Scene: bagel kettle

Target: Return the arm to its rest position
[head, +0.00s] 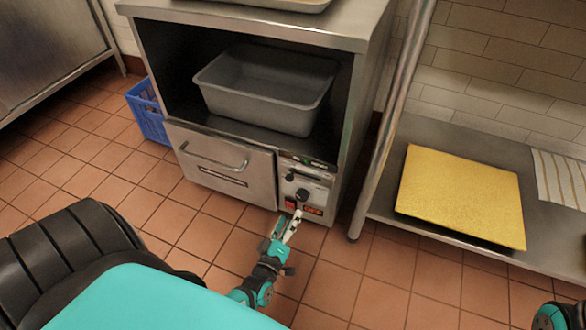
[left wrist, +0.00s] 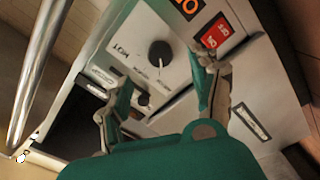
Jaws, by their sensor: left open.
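My left gripper (head: 287,219) is open and empty in front of the control panel (head: 306,174) of the steel unit. In the left wrist view the two fingers of the left gripper (left wrist: 160,88) are spread apart, with the panel between and behind them. One fingertip is close to the red switch (left wrist: 214,36); I cannot tell if it touches. The black knob (left wrist: 159,53) sits between the fingers in that view. My left arm reaches forward from the bottom of the head view. My right gripper is not in view.
The steel cabinet (head: 347,28) holds a grey bin (head: 262,100) above a handled drawer (head: 225,170). A blue crate (head: 146,113) stands to its left. A steel shelf (head: 385,196) with a yellow board (head: 460,195) is on the right. The tiled floor in front is clear.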

